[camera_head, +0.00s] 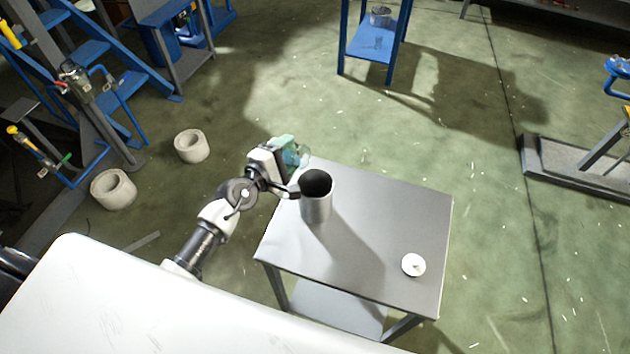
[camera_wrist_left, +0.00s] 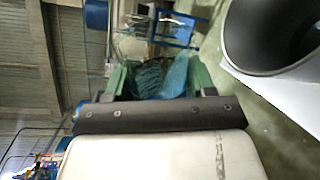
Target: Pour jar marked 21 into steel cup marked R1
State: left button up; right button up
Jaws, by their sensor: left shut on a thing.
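The steel cup (camera_head: 317,207) stands upright near the far left part of the grey metal table. Its dark open mouth faces up, and its rim shows large at the upper right of the left wrist view (camera_wrist_left: 237,42). My left gripper (camera_head: 288,150) is just left of and behind the cup's rim, above the table's edge. It is shut on a clear bluish glass jar (camera_head: 300,156), which also shows between the green fingers in the left wrist view (camera_wrist_left: 178,76). The jar looks tilted; its contents and mouth are not clear. I cannot read any marks. My right gripper is not in view.
A small white round object (camera_head: 413,265) lies on the near right part of the metal table (camera_head: 385,225). Two pale hollow cylinders (camera_head: 192,146) stand on the floor at left. Blue stands are at the back, and open floor lies right of the table.

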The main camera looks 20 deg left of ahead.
pick_arm(q)
jog(key=shift+s+d+f+m+p, duration=0.1)
jog(key=shift+d+f+m+p, duration=0.1)
jog(key=shift+d+m, duration=0.2)
jog(key=shift+s+d+f+m+p, duration=0.1)
jog(key=shift+d+m+p, duration=0.05)
jog(key=shift+d+m, duration=0.2)
dwell(0.8)
jog(key=shift+s+d+r+m+y+p, duration=0.15)
jog(key=shift+r+m+y+p, duration=0.3)
jog(key=shift+m+p, duration=0.7)
dwell(1.2)
